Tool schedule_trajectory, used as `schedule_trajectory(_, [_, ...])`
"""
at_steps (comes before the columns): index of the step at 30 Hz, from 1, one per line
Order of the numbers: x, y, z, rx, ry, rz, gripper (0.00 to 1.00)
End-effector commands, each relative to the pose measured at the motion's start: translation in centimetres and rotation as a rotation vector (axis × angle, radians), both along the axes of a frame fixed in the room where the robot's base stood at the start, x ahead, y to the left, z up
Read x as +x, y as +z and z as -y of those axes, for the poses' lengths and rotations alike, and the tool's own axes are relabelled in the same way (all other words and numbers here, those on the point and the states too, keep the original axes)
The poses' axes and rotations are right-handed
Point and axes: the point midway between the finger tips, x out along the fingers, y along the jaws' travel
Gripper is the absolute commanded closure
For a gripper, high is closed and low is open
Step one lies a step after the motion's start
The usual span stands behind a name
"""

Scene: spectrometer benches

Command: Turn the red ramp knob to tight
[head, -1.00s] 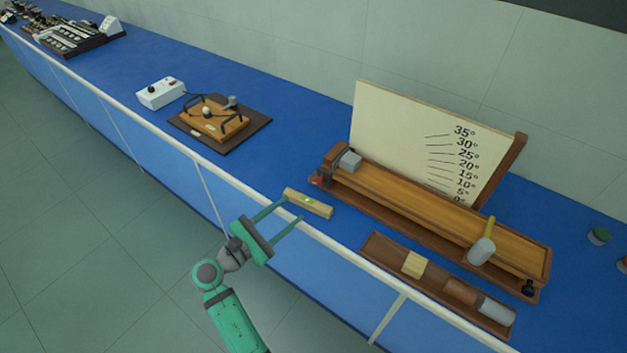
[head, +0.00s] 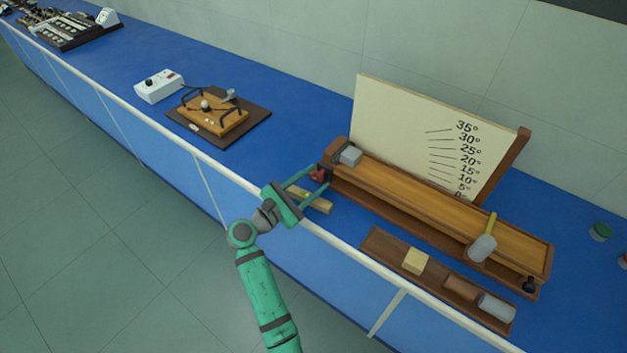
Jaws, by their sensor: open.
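The red ramp knob (head: 317,174) sits at the near left end of the wooden ramp (head: 430,205), low on its side. My green gripper (head: 315,180) is open, with its two fingers reaching toward the knob. In this view the knob appears between the fingertips. I cannot tell whether either finger touches it. The degree-scale board (head: 430,140) stands upright behind the ramp.
A small wooden level (head: 321,204) lies on the blue bench under my gripper, partly hidden. A wooden tray (head: 384,245) with blocks and a grey cylinder (head: 496,306) is in front of the ramp. A white box (head: 158,87) stands farther left.

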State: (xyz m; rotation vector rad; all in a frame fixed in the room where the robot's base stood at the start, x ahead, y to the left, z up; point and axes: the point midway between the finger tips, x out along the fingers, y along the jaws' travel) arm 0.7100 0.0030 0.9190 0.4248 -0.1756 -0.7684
Motion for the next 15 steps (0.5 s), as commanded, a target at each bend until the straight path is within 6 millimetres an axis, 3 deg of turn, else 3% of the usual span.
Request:
schedule_trajectory(8, [0.11,-0.02,0.13,0.000,0.000,0.000,0.56])
schedule_trajectory(13, [0.09,-0.03,0.12,0.000,0.000,0.000,0.95])
schedule_trajectory(15, [0.09,-0.04,0.13,0.000,-0.001,0.000,0.97])
